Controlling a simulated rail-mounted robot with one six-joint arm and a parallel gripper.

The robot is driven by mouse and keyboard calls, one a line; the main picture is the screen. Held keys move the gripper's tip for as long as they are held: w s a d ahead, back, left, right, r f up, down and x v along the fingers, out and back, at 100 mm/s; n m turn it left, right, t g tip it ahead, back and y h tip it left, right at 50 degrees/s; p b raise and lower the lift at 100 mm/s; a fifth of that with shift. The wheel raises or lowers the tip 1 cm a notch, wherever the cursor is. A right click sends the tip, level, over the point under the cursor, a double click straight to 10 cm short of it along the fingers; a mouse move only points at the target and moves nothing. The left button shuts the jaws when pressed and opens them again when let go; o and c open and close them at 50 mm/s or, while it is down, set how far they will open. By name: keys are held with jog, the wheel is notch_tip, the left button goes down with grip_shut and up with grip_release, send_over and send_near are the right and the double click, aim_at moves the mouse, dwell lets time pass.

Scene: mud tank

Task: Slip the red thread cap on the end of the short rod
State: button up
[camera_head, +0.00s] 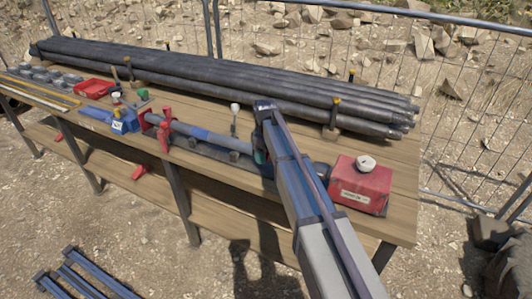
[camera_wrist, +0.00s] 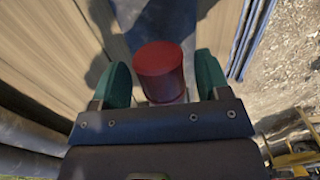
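The red thread cap (camera_wrist: 160,72) is a plain red cylinder. In the wrist view it sits between the two green finger pads of my gripper (camera_wrist: 162,82), close to the left pad, with a narrow gap showing at the right pad. The view does not settle whether the pads grip it. In the head view my gripper (camera_head: 262,150) is above the right part of the short rod, and the arm hides the cap. The short rod (camera_head: 195,131), grey with a blue band, lies along the bench, held in a red clamp (camera_head: 160,128). My arm covers its right part.
A stack of long dark pipes (camera_head: 230,82) lies along the back of the wooden bench (camera_head: 400,195). A red box (camera_head: 360,188) with a white round piece on top stands at the right end. A blue tool (camera_head: 122,122) and a red tray (camera_head: 93,89) lie left. A wire fence runs behind.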

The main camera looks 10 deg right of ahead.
jog(key=shift+o, duration=0.5)
notch_tip(320, 180, up, 11)
jog(key=p, duration=1)
jog(key=shift+f+p, duration=0.1)
jog(key=shift+p, duration=0.3)
jog(key=shift+m, duration=0.4)
jog(key=s+d+m, duration=0.2)
jog(key=s+m, duration=0.3)
jog(key=s, duration=1)
jog(key=s+d+m, duration=0.2)
jog(key=s+m, duration=0.3)
jog(key=s, duration=1)
jog(key=shift+s+d, duration=0.3)
jog(key=shift+d, duration=0.05)
